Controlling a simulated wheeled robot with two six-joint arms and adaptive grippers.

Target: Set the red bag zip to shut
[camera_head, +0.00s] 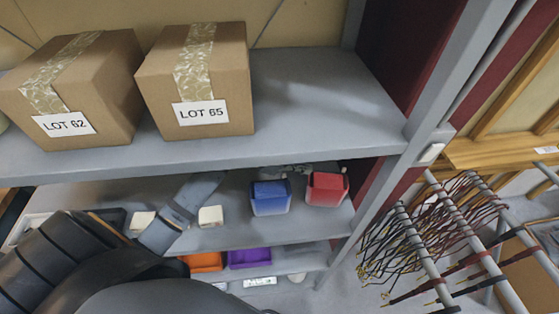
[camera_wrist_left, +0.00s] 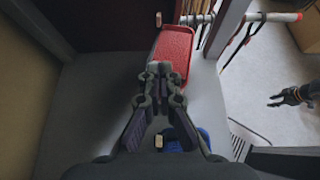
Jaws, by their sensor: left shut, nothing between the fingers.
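The red bag (camera_head: 327,189) stands on the middle shelf, right of the blue bag (camera_head: 270,198). In the left wrist view the red bag (camera_wrist_left: 175,48) is beyond my left gripper (camera_wrist_left: 160,68). The fingers are shut and empty, and their tips overlap the bag's near left edge; I cannot tell whether they touch it. A small tan tab (camera_wrist_left: 158,19) shows at the bag's far left edge. How far its zip is open is not clear. A dark jawed shape (camera_wrist_left: 294,97) may be my right gripper.
The upper shelf (camera_head: 300,100) holds two boxes, LOT 62 (camera_head: 75,90) and LOT 65 (camera_head: 198,80), and overhangs the bags. An orange bin (camera_head: 205,262) and a purple bin (camera_head: 250,258) sit below. A rack upright and hanging cables (camera_head: 440,230) are at the right.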

